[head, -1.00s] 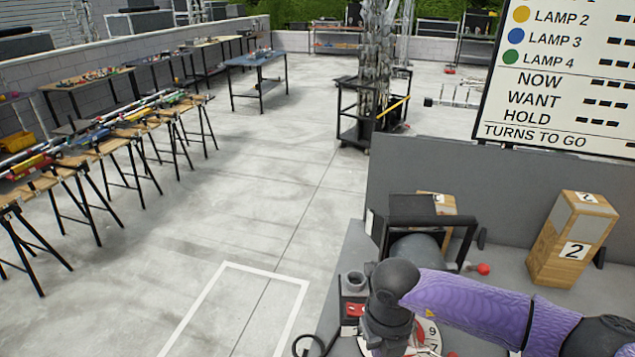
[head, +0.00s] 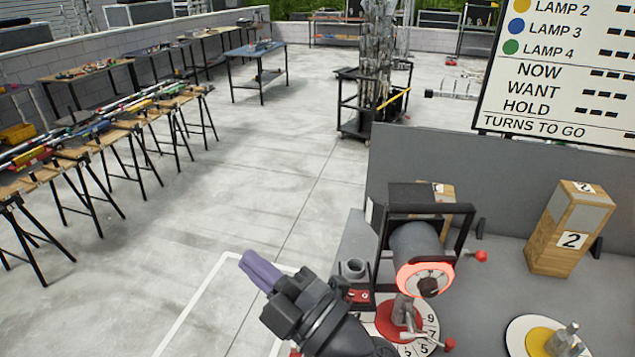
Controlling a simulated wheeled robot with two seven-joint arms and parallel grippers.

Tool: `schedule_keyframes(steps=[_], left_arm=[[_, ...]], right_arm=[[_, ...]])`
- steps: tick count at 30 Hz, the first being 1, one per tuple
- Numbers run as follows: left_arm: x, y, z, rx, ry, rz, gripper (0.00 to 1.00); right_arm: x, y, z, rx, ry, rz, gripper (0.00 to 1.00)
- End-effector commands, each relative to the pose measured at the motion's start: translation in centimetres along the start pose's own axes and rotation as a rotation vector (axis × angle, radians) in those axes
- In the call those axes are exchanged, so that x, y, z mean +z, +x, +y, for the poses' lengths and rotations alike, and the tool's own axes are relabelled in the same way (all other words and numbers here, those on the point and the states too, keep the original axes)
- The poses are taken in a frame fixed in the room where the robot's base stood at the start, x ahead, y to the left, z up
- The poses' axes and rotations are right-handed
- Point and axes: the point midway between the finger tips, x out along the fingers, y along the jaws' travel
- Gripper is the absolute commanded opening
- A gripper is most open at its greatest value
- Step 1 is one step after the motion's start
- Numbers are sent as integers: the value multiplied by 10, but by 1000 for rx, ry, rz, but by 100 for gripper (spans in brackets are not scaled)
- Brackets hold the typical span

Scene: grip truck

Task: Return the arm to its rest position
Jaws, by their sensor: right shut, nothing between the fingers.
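My right gripper (head: 250,262) is in the lower middle of the head view, a black body with purple fingers that point up and to the left. Its fingers are together with nothing between them. It is over the floor at the left end of the grey bench (head: 490,275), apart from the lamp (head: 425,272) in its black frame. The rest of my right arm runs out of the bottom of the picture. My left gripper is not in view.
A numbered dial with a red disc (head: 392,322) sits below the lamp, right of the gripper. A wooden block marked 2 (head: 568,238) and a yellow-centred white disc (head: 525,335) are on the bench. A sign board (head: 560,75) stands behind.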

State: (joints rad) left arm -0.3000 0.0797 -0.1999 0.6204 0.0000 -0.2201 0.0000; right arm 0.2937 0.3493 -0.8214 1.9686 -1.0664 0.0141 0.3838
Motion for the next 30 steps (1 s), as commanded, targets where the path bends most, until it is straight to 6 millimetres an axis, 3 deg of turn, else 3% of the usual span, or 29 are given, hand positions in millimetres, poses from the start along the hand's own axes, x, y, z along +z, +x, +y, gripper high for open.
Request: schedule_keyframes(steps=[1, 3, 5, 7, 11, 14, 18, 21, 26, 30], left_arm=[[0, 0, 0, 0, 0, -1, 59], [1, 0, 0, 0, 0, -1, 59], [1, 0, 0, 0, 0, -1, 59], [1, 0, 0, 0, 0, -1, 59], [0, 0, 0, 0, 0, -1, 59], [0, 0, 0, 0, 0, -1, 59], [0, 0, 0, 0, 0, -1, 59], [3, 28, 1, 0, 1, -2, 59], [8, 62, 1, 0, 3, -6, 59], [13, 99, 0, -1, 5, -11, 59]], right_arm=[[34, -22, 18, 139, 179, -257, 0], [83, -72, 19, 243, 402, -631, 0], [107, -116, 4, 259, 553, -884, 0], [117, -162, -18, 233, 697, -1120, 0], [107, -232, -58, 124, 911, -1447, 0], [85, -275, -83, 9, 1048, -1638, 0], [40, -324, -107, -185, 1222, -1846, 0], [72, -337, -162, -201, 1215, -1858, 0], [107, -365, -243, -231, 1216, -1885, 0], [133, -406, -331, -268, 1216, -1915, 0]])
